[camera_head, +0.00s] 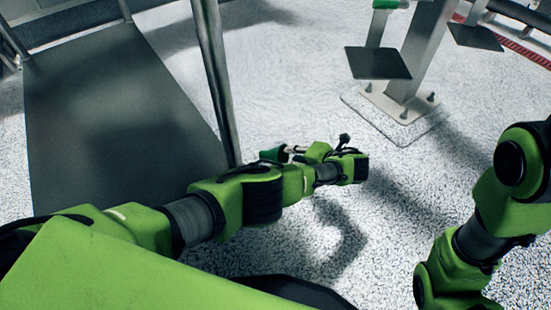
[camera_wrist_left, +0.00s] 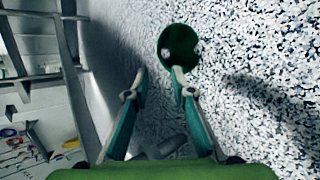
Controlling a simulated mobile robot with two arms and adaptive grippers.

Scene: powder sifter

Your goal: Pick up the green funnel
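The green funnel (camera_wrist_left: 180,50) shows in the left wrist view as a dark green round shape at the tip of the right-hand finger. In the head view it is a small dark green shape (camera_head: 271,154) just left of my left gripper (camera_head: 290,151). My left gripper also shows in the wrist view (camera_wrist_left: 160,75), with a clear gap between its fingertips. The funnel overlaps the right-hand fingertip in that view; I cannot tell whether they touch. My right arm is at the right of the head view, but its gripper is not visible.
A dark grey platform (camera_head: 95,110) stands at the left, with a metal post (camera_head: 213,75) beside it. At the top right a metal stand (camera_head: 420,60) carries dark plates (camera_head: 378,63) and has a bolted base. Speckled floor (camera_head: 290,90) lies open between them.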

